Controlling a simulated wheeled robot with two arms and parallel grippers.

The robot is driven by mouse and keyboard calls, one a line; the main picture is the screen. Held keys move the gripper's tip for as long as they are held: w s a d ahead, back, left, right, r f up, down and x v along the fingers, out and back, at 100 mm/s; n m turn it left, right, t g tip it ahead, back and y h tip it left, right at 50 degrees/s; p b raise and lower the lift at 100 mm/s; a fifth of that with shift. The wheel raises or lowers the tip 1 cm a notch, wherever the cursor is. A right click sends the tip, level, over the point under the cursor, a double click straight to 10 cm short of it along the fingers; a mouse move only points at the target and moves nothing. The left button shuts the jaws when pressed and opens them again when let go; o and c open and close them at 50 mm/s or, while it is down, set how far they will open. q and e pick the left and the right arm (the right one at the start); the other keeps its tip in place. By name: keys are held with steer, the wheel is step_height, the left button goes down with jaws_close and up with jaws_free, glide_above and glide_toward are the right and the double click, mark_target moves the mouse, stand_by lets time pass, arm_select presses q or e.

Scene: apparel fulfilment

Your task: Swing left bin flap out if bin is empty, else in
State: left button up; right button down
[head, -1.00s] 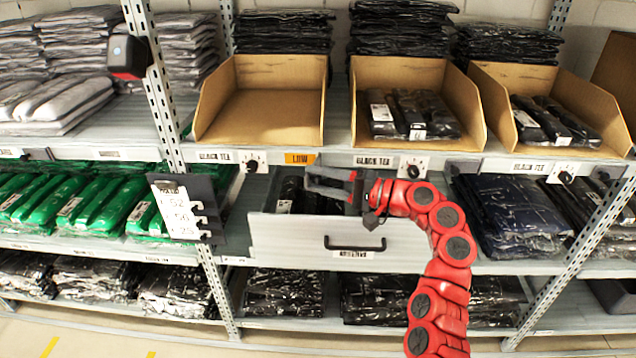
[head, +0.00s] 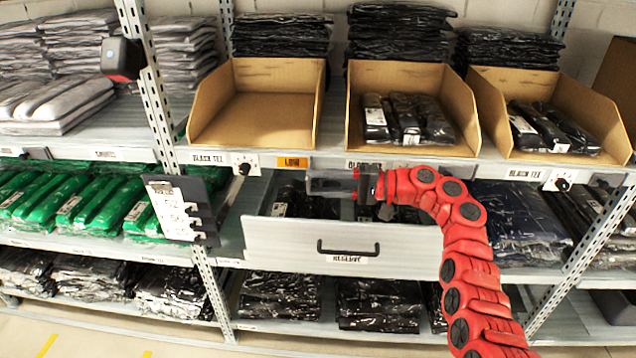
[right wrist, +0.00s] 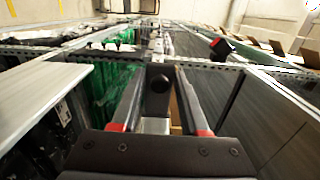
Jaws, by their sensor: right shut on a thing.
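The left cardboard bin (head: 250,103) on the upper shelf is empty. Its orange flap marked LOW (head: 293,162) shows on the shelf edge below the bin, facing out. A dial (head: 243,168) sits to its left. My right gripper (head: 318,183) reaches in from the right, pointing left, just below and right of the flap. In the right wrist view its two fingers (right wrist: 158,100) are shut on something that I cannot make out. A dark panel with a round knob (right wrist: 159,83) shows between them. My left gripper is not in view.
An open drawer (head: 285,235) with black packs juts out below my right gripper. Two cardboard bins (head: 455,100) to the right hold black packs. A dark tag board (head: 180,208) sticks out at left. A shelf post (head: 150,80) stands left of the bins.

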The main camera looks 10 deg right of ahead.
steer(key=c, duration=0.7)
jaws_free()
steer(key=shift+r, duration=0.1)
